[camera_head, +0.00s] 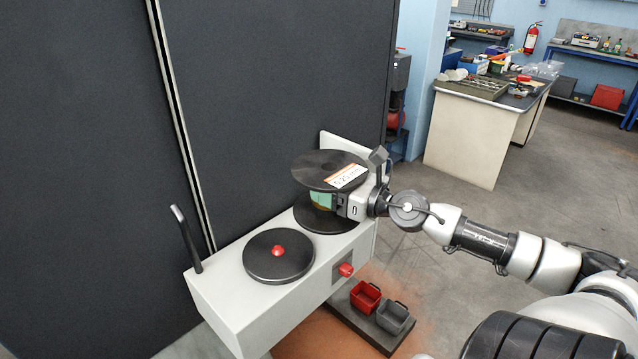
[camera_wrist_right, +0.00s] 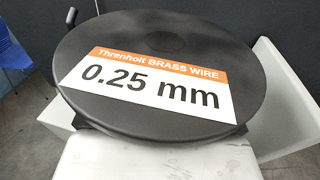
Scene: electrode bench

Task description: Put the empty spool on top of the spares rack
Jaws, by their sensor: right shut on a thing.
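The spool (camera_head: 330,171) is black, with a pale green core below its upper flange. It sits at the far end of the white machine arm, and I cannot tell if it touches the black disc under it. Its orange and white label, reading brass wire 0.25 mm, shows in the right wrist view (camera_wrist_right: 150,80). My right gripper (camera_head: 340,205) is shut on the spool at its core, under the upper flange; the fingertips are mostly hidden. A dark-topped stand (camera_head: 352,328) low beside the machine may be the spares rack. My left gripper is out of view.
The white machine (camera_head: 225,307) carries a second black disc with a red knob (camera_head: 278,251), a dark upright handle (camera_head: 185,238) and a red button (camera_head: 346,270). A red bin (camera_head: 366,297) and a grey bin (camera_head: 392,317) stand on the dark stand. Dark panels rise behind.

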